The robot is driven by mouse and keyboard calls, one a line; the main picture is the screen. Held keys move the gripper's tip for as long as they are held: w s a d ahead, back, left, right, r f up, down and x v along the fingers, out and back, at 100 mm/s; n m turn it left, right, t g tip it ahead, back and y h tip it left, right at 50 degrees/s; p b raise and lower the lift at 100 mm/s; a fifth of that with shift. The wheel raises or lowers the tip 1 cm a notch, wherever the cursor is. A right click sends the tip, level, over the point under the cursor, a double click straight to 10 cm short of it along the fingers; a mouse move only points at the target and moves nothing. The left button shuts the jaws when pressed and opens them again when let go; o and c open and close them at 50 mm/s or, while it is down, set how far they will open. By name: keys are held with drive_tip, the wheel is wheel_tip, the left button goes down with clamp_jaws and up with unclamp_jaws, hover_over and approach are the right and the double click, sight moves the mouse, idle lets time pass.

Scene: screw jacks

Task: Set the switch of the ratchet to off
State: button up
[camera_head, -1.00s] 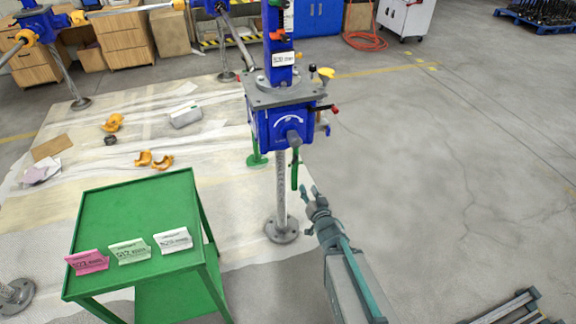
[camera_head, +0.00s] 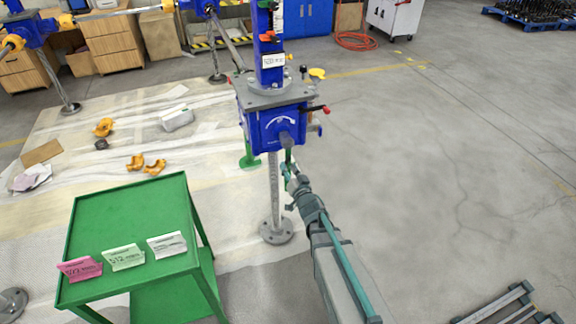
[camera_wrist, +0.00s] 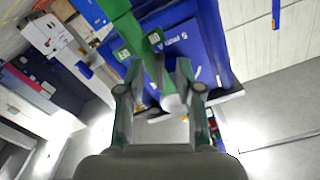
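The blue screw jack (camera_head: 272,128) stands upright on a grey post. The ratchet (camera_head: 288,152) is on its front, with a grey hub and a green handle hanging down. In the wrist view the green handle (camera_wrist: 152,62) runs from the upper left to a pale round end (camera_wrist: 173,103). My gripper (camera_head: 292,175) is at the handle's lower part. In the wrist view my gripper (camera_wrist: 160,72) is open, with one finger on each side of the handle. I cannot tell whether either finger touches it. The ratchet's switch cannot be made out.
A green cart (camera_head: 135,220) with pink, green and white cards stands at the lower left. A red-tipped lever (camera_head: 318,109) sticks out right of the jack. The post's round base (camera_head: 277,231) is on the floor.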

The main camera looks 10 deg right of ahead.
drive_tip(key=shift+w+a, duration=0.1)
drive_tip(key=shift+w, duration=0.55)
clamp_jaws()
drive_tip(key=shift+f+n+b, duration=0.15)
drive_tip(key=shift+n+b, duration=0.15)
drive_tip(key=shift+b, duration=0.1)
drive_tip(key=n+b, duration=0.2)
drive_tip(key=d+n+b, duration=0.1)
drive_tip(key=n+b, duration=0.1)
drive_tip(key=d+n+b, duration=0.1)
drive_tip(key=n+b, duration=0.1)
drive_tip(key=shift+w+f+n+b, duration=0.1)
drive_tip(key=shift+n+b, duration=0.2)
drive_tip(key=shift+d+r+n+b, duration=0.1)
drive_tip(key=shift+d+n+b, duration=0.2)
drive_tip(key=shift+n, duration=0.4)
drive_tip(key=shift+d+r+n+b, duration=0.1)
drive_tip(key=shift+n+b, duration=0.25)
drive_tip(key=shift+n, duration=0.35)
